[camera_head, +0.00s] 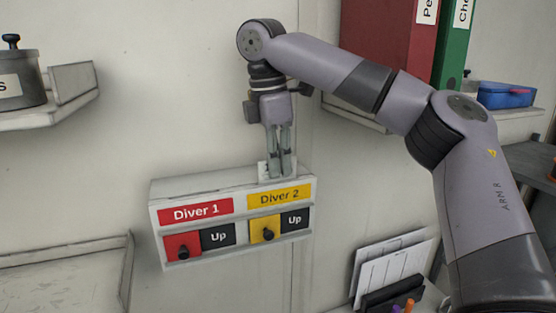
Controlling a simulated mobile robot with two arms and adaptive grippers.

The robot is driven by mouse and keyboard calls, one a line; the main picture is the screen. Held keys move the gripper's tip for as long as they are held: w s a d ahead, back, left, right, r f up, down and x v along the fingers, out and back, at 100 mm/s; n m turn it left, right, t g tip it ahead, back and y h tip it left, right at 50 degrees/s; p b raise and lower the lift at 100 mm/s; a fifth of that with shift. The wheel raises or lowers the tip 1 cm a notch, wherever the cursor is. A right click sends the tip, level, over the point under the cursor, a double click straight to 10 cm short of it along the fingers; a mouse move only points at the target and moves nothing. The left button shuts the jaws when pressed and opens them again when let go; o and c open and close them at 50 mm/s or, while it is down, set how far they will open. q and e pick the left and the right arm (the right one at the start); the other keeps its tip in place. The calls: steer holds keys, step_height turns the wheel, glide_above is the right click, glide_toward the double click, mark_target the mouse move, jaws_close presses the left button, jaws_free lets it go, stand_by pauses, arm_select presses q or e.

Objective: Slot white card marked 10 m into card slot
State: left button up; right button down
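A small white card (263,172) stands at the top of the panel (163,238), above the yellow "Diver 2" label (279,197). Its marking cannot be read. My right gripper (279,175) points down from above, with its fingers close together on the card. The card's lower edge meets the panel's top edge; I cannot tell whether it is in a slot. The card slot itself cannot be made out. The panel also bears a red "Diver 1" label (195,211) and two dark tiles reading "Up" (218,236). My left gripper is out of view.
A shelf with a grey pot (20,82) is at upper left, and an empty tray-like shelf (65,275) at lower left. Red (388,45) and green (452,45) binders stand at upper right. A rack of papers (390,270) is at lower right.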

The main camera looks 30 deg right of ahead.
steer(key=shift+f, duration=0.15)
steer(key=c, duration=2.3)
jaws_free()
steer(key=o, duration=0.6)
steer(key=r, duration=0.4)
steer(key=a+r, duration=0.1)
steer(key=r, duration=0.7)
steer(key=shift+w+a, duration=0.15)
steer(key=shift+a, duration=0.1)
